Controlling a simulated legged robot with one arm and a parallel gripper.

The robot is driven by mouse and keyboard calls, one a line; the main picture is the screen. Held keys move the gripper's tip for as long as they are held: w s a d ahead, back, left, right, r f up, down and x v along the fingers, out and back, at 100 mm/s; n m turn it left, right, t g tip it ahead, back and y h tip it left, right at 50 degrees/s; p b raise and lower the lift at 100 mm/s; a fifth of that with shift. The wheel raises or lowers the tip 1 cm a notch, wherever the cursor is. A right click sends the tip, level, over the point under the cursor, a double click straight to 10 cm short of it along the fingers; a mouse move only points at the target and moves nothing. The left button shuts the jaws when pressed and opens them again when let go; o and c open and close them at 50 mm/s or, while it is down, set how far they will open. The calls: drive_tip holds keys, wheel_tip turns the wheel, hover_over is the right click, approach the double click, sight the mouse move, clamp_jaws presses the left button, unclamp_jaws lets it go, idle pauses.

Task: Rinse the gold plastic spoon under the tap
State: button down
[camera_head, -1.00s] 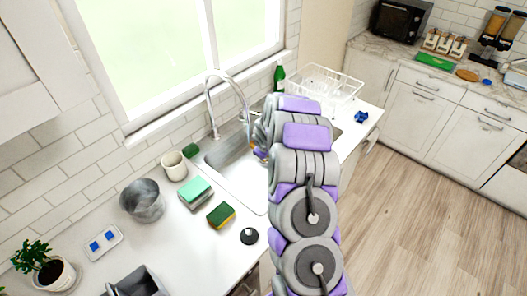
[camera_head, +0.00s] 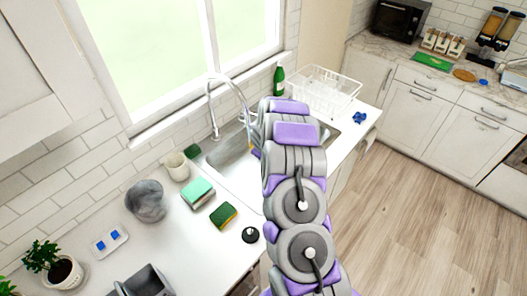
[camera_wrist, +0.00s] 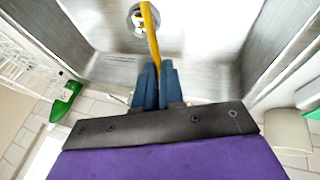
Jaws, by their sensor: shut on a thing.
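The gold spoon (camera_wrist: 151,32) shows as a long yellow strip in the wrist view. My gripper (camera_wrist: 153,82) is shut on it with blue fingertips, and it points out over the sink toward the drain. The spoon's far end runs out of the top of the wrist view. The sink (camera_wrist: 105,70) lies below; its metal basin (camera_head: 217,157) also shows in the head view. The curved tap (camera_head: 211,105) rises behind the sink, its spout end close to my arm. In the head view my arm mostly hides the gripper and spoon. I cannot tell whether water runs.
A mug (camera_head: 177,167), a teal-topped sponge (camera_head: 198,192), a green-and-yellow sponge (camera_head: 223,215) and a black stopper (camera_head: 250,235) lie left of my arm. A green bottle (camera_head: 279,80) and a white dish rack (camera_head: 325,90) stand behind it. The floor at right is clear.

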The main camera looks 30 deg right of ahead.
drive_tip(key=shift+s+d+p, duration=0.25)
drive_tip(key=shift+d+p, duration=0.35)
drive_tip(key=shift+d, duration=0.15)
drive_tip(key=s+a+b, duration=0.4)
drive_tip(key=s+b, duration=0.3)
drive_tip(key=b, duration=0.3)
drive_tip(key=shift+s+a+r, duration=0.15)
drive_tip(key=shift+s+a, duration=0.05)
drive_tip(key=shift+a, duration=0.1)
idle(0.8)
